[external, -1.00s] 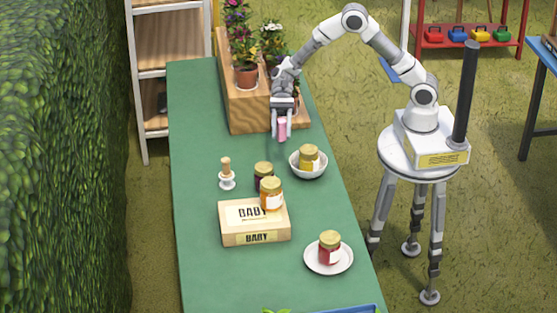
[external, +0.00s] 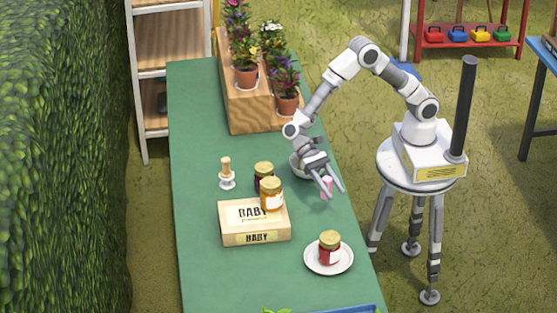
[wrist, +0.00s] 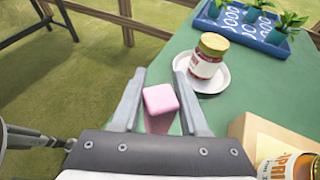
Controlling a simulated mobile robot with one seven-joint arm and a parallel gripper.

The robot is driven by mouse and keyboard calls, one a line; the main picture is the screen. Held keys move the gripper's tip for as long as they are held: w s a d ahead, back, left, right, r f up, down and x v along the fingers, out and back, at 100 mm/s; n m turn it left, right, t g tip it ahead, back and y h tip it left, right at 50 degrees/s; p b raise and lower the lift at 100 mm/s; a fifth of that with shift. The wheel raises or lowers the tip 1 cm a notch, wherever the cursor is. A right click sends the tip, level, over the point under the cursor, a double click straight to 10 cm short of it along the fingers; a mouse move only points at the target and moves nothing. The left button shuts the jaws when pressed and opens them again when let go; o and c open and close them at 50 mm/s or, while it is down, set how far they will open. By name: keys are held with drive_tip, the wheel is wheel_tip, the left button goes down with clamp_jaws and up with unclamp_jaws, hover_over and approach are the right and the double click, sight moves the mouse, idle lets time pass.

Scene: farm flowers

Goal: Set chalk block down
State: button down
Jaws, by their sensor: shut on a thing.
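A plate (external: 315,264) with a red jar (external: 330,250) stands nearby.

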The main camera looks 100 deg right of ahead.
drive_tip(key=shift+s+a+f+b, duration=0.1)
drive_tip(key=shift+a+f+b, duration=0.35)
drive_tip(key=shift+a+f, duration=0.5)
drive_tip(key=shift+s+a+f+b, duration=0.15)
drive_tip(key=shift+a+f+b, duration=0.35)
drive_tip(key=shift+f, duration=0.8)
drive_tip(key=shift+s+a+f+b, duration=0.1)
drive_tip(key=shift+a+f+b, duration=0.25)
drive_tip(key=shift+a+f, duration=0.65)
drive_tip(key=shift+d+f, duration=0.1)
drive_tip(key=shift+d, duration=0.05)
drive_tip(key=shift+f, duration=0.15)
drive_tip(key=shift+c, duration=2.1)
unclamp_jaws()
drive_tip(key=shift+r, duration=0.2)
drive_tip(key=p+v, duration=0.3)
drive_tip(key=v, duration=0.9)
